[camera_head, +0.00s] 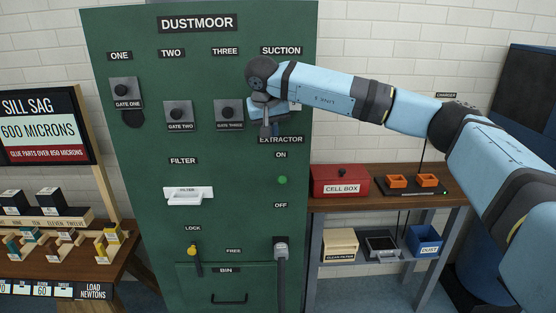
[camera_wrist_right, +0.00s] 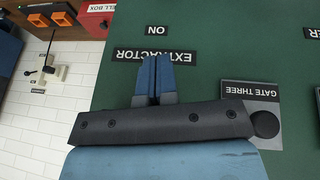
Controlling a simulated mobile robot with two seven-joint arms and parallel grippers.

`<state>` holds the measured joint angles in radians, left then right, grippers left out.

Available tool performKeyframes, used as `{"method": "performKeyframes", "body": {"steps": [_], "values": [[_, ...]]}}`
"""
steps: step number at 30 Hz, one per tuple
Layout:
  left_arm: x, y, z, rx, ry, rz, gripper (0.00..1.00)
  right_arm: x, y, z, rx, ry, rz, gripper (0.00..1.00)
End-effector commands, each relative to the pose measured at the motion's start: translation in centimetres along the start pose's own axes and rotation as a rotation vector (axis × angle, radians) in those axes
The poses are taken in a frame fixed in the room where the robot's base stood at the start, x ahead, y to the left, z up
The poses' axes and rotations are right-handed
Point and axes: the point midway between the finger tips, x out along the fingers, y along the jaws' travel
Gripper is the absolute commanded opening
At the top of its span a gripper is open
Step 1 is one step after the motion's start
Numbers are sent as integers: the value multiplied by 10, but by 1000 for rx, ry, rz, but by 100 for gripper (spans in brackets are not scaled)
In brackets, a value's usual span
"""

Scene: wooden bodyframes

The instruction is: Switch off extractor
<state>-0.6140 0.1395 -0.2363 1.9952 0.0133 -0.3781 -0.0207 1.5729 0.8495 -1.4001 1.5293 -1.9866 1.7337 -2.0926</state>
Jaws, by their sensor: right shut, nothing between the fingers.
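The extractor section of the green panel (camera_head: 230,110) has an ON label (camera_head: 281,155), a green round light (camera_head: 282,180) and an OFF label (camera_head: 280,205). Below OFF is a grey handle-like piece (camera_head: 281,246) with a dark shaft or hose running down; I cannot tell which. My right gripper (camera_head: 268,132) is in front of the panel, just above and left of the EXTRACTOR label (camera_head: 281,140), pointing down. In the right wrist view its fingers (camera_wrist_right: 153,72) are together and empty, close to the upside-down EXTRACTOR label (camera_wrist_right: 155,56). My left gripper is out of view.
Gate knobs (camera_head: 179,114) sit left of my right gripper, with a white filter handle (camera_head: 187,195) and yellow lock lever (camera_head: 194,252) lower down. A red cell box (camera_head: 341,180) and orange cells (camera_head: 397,181) stand on the right bench. The panel between ON and OFF looks unobstructed.

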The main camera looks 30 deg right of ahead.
Motion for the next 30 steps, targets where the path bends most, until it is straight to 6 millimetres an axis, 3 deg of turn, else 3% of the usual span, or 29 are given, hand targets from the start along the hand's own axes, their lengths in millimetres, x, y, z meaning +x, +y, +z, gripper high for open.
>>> {"method": "performKeyframes", "body": {"steps": [5, 17, 22, 30], "values": [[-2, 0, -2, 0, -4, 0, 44, 20, 0, 0, 1, -4, 2, 0], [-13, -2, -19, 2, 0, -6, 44, 102, 0, 2, -1, -4, 1, 0], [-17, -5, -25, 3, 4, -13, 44, 118, 0, 21, -2, -3, 0, 0], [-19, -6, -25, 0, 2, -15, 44, 127, 0, 29, 0, -1, -1, 0]]}}
